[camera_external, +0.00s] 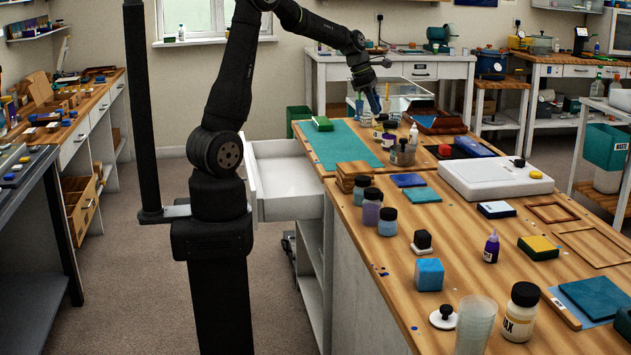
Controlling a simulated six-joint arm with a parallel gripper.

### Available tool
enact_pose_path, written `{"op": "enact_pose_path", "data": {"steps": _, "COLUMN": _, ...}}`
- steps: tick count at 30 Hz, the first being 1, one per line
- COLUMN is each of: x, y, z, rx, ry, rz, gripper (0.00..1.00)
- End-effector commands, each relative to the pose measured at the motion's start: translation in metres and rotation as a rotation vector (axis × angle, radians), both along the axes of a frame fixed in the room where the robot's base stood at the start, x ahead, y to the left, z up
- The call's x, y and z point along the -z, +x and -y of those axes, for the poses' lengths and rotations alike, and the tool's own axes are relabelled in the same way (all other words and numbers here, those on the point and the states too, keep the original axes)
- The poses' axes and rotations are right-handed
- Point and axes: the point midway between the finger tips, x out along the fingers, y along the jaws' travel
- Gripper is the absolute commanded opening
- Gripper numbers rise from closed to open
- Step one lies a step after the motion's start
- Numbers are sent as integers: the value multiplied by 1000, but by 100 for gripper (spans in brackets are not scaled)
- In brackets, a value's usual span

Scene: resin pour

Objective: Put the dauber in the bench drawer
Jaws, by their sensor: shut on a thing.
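The bench drawer (287,204) is pulled out from the left side of the wooden bench, with its white inside bare as far as I can see. My gripper (374,104) points down over the far part of the bench, above several small jars, right of and higher than the drawer. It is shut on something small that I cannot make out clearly. I cannot tell whether this is the dauber. A white disc with a black knob (443,316) sits at the near edge of the bench, and a black block with a white base (422,242) stands farther back.
A turquoise mat (342,146) with a green-topped block (322,124) lies between my gripper and the drawer. Lidded jars (371,207) and stacked wooden pieces (353,175) stand along the bench's left edge. A white slab (493,178) lies to the right.

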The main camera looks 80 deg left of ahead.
Motion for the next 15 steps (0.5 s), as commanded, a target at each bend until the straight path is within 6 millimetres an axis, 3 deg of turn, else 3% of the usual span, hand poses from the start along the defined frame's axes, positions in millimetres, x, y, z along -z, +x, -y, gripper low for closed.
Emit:
{"op": "enact_pose_path", "data": {"steps": 1, "x": 0, "y": -14, "z": -20, "rx": -41, "ry": 0, "rz": 0, "gripper": 3}}
{"op": "enact_pose_path", "data": {"steps": 6, "x": 0, "y": -60, "z": -74, "rx": -154, "ry": 0, "rz": 1, "gripper": 3}}
{"op": "enact_pose_path", "data": {"steps": 15, "x": 1, "y": -150, "z": -147, "rx": -345, "ry": -1, "rz": 2, "gripper": 3}}
